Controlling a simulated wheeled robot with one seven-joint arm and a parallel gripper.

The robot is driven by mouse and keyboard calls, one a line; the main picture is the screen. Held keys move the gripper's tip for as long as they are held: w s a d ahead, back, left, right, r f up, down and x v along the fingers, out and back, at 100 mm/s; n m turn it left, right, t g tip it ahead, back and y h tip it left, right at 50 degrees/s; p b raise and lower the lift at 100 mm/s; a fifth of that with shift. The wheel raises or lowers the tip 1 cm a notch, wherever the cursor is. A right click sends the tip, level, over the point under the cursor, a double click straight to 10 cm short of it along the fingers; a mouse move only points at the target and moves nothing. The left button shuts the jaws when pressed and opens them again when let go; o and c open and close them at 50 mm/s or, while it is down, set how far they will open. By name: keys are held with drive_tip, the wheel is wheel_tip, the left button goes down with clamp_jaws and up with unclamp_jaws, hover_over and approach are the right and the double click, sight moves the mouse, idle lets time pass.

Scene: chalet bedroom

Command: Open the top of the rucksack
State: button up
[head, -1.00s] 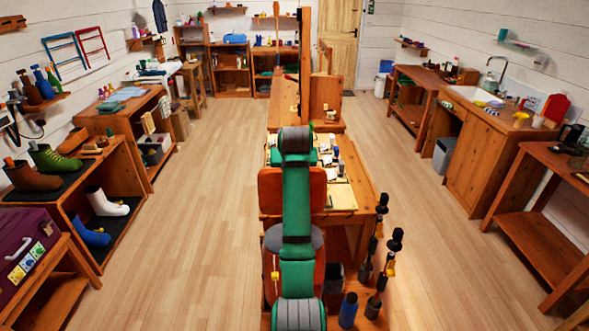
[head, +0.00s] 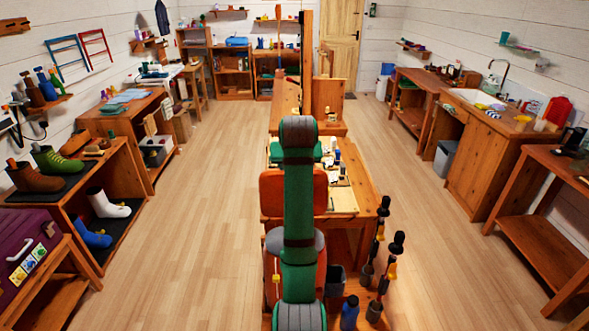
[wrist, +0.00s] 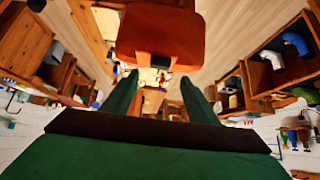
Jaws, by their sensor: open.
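I cannot make out a rucksack for certain in either view. A purple case (head: 28,243) with a pale handle and coloured stickers sits on a low stand at the lower left of the head view; I cannot tell whether it is the rucksack. My gripper (wrist: 160,78) shows in the wrist view with its two green fingers apart and nothing held between them. It is hidden in the head view, where my green arm runs up the middle.
An orange chair back (head: 322,190) stands close by and looms large in the wrist view (wrist: 160,40). A workbench (head: 343,198) with small items stands beyond it. Dark-topped tools (head: 381,230) stand at its right. Shoe shelves (head: 68,192) line the left. Wide floor aisles are clear.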

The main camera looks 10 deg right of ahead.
drive_tip(key=v, duration=0.3)
drive_tip(key=shift+s+r, duration=0.2)
